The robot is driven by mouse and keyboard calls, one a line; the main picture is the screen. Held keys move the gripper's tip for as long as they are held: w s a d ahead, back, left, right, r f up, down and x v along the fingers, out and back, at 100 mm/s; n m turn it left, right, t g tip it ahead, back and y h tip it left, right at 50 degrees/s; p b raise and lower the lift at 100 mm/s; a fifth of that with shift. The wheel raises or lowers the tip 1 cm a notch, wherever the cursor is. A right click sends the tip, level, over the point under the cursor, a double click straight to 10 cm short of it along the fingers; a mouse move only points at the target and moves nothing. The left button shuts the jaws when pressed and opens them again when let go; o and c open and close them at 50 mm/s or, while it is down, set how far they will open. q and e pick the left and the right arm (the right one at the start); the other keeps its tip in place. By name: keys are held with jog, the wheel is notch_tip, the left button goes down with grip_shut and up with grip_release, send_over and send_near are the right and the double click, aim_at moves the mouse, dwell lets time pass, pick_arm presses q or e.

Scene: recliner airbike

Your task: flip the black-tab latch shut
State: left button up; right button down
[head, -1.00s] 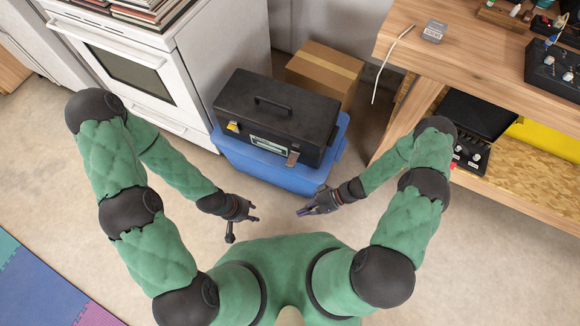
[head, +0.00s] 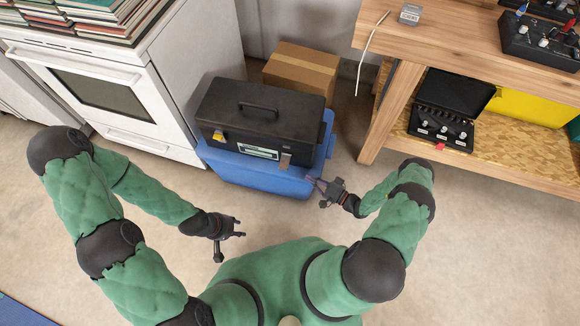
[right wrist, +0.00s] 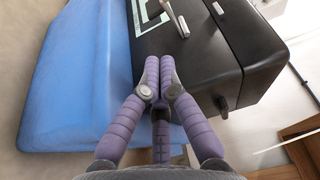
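The black toolbox (head: 262,112) sits on a blue bin (head: 258,172), with its front towards me. Its front has a left latch with a yellow tab (head: 218,137) and a right latch with a grey-brown tab (head: 285,160). In the right wrist view, a pale latch tab (right wrist: 179,22) sticks out from the toolbox front; I cannot make out any black tab. My right gripper (head: 314,184) is just right of and below the right latch, apart from it. In the right wrist view, its purple fingers (right wrist: 160,62) are together and empty. My left gripper (head: 241,227) hangs in front of the bin, empty, its fingertips apart.
A white stove (head: 110,90) stands to the left. A cardboard box (head: 302,70) is behind the toolbox. A wooden workbench (head: 450,45) with a lower shelf stands to the right. The floor in front of the bin is clear.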

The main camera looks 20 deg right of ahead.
aim_at(285, 162)
jog(key=b+x, duration=0.2)
jog(key=x, duration=0.6)
jog(key=shift+w+a+b, duration=0.25)
jog(key=shift+w+b, duration=0.05)
jog(key=shift+b, duration=0.1)
jog(key=shift+w+a, duration=0.4)
jog(key=shift+w, duration=0.1)
jog(key=shift+s+r, duration=0.1)
